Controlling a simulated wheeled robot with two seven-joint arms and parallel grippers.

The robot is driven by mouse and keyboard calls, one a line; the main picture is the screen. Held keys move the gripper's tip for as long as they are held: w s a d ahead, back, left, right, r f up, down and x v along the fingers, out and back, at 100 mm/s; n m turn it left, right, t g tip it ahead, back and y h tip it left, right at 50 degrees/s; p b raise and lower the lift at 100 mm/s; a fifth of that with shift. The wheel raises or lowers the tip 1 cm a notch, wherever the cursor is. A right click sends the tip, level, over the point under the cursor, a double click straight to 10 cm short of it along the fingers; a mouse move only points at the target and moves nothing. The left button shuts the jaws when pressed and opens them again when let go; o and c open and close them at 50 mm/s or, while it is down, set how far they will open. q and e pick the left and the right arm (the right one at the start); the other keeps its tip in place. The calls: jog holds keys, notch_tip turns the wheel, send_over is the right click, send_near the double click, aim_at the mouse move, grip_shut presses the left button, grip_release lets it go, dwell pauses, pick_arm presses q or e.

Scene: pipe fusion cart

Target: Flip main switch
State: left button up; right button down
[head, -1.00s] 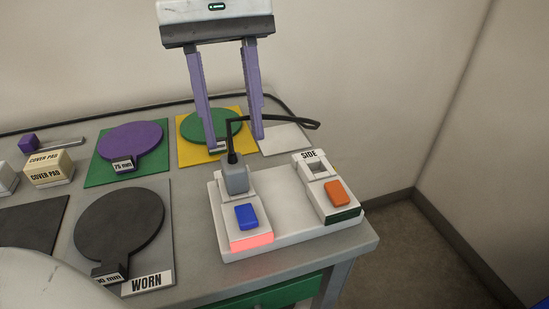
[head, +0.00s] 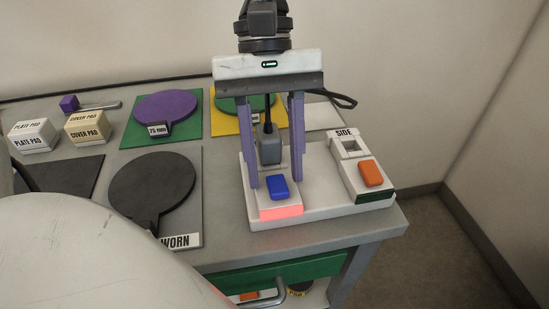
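A white switch board (head: 322,208) sits at the table's right end. On its left block is a blue rocker switch (head: 278,187) above a glowing red strip (head: 281,212). A grey plug (head: 269,148) with a black cable stands upright behind the blue switch. On the right block, marked SIDE, is an orange rocker switch (head: 371,173) above a dark green strip (head: 375,196). No label reading main shows. My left gripper (head: 276,183) is open, its two purple fingers pointing down on either side of the plug and blue switch; contact cannot be told. My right gripper is out of view.
Left of the board lie a black WORN pad (head: 152,187), a purple 75 mm pad (head: 167,107) on green and a green pad on yellow (head: 220,124). Plate pad (head: 34,135) and cover pad (head: 87,127) boxes stand further left. A green drawer (head: 280,270) is below.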

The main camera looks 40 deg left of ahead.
pick_arm(q)
grip_shut()
jog(key=shift+s+d+f+t+y+b, duration=0.15)
jog(key=shift+t+y+b, duration=0.35)
jog(key=shift+b, duration=0.55)
jog(key=shift+s+d+r+t+y+b, duration=0.2)
jog(key=shift+d+r+t+y+b, duration=0.1)
jog(key=shift+t+y+b, duration=0.3)
jog(key=shift+s+r+y, duration=0.1)
jog(key=shift+y, duration=0.3)
grip_release()
jog(key=shift+o, duration=0.4)
jog(key=shift+r, duration=0.1)
